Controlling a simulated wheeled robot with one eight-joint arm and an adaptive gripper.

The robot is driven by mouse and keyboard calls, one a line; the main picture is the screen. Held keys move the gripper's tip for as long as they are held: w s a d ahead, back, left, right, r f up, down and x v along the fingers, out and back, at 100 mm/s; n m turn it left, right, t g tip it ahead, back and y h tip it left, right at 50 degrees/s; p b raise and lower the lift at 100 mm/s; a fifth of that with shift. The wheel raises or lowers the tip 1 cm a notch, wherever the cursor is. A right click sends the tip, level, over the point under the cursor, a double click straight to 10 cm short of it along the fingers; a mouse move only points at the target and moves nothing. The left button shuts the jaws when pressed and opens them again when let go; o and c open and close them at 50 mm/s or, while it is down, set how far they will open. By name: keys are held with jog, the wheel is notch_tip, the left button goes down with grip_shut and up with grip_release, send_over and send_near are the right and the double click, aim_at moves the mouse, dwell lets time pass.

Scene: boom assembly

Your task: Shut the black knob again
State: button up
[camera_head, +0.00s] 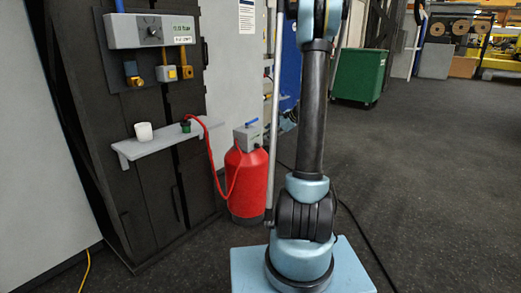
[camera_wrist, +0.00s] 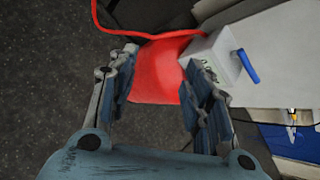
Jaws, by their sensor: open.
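A small dark round knob (camera_head: 154,32) is on the front of the grey control box (camera_head: 122,31) at the upper left of the head view. It is too small there to tell its setting, and it does not show in the wrist view. My gripper (camera_wrist: 160,66) is open and empty in the wrist view. Its fingers point toward the red cylinder (camera_wrist: 156,84), part of which shows between them. The cylinder stands on the floor in the head view (camera_head: 248,184), well below and right of the knob.
A pale box (camera_wrist: 210,58) with a blue lever (camera_wrist: 247,66) sits by my right finger, atop the cylinder. A red hose (camera_head: 213,160) runs to a shelf (camera_head: 155,147) holding a white cup (camera_head: 144,132) and a green fitting (camera_head: 186,126). A green bin (camera_head: 358,76) stands behind; the right floor is clear.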

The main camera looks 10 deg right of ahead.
jog(key=w+d+f+m+t+y, duration=0.1)
jog(key=w+d+f+m+t, duration=0.1)
jog(key=w+d+f+m, duration=0.45)
jog(key=m+t, duration=0.1)
jog(key=m, duration=0.1)
send_near(259, 146)
jog(key=shift+n+y, duration=0.25)
jog(key=shift+y, duration=0.15)
jog(key=x, duration=0.9)
jog(key=shift+w+d+f, duration=0.15)
jog(key=shift+d+f, duration=0.2)
jog(key=shift+f, duration=0.05)
jog(key=c, duration=1.1)
